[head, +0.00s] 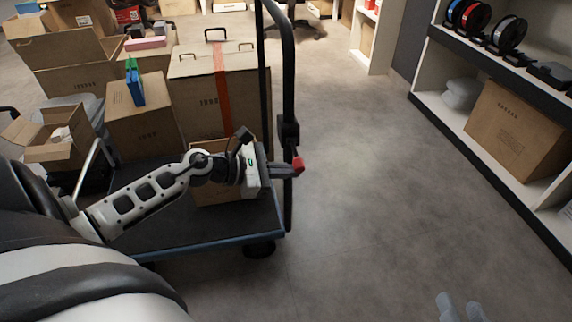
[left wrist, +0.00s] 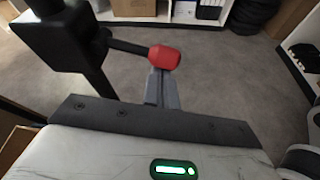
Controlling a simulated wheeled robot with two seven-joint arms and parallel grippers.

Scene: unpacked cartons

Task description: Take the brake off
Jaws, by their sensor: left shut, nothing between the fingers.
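The brake lever has a red knob (head: 298,164) and a short dark arm that comes out of a black box (head: 289,131) on the cart's upright handle post. In the left wrist view the red knob (left wrist: 164,57) is just beyond my fingertips, with the black box (left wrist: 60,38) to its left. My left gripper (head: 288,169) is shut and empty, its fingertips at the knob; I cannot tell whether they touch it. It also shows in the left wrist view (left wrist: 162,84). My right gripper (head: 461,305) shows only its fingertips at the bottom edge, apart and empty.
More cartons (head: 70,60) stand at left. A shelf unit (head: 500,120) with spools and a carton lines the right. The floor (head: 370,180) between is clear.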

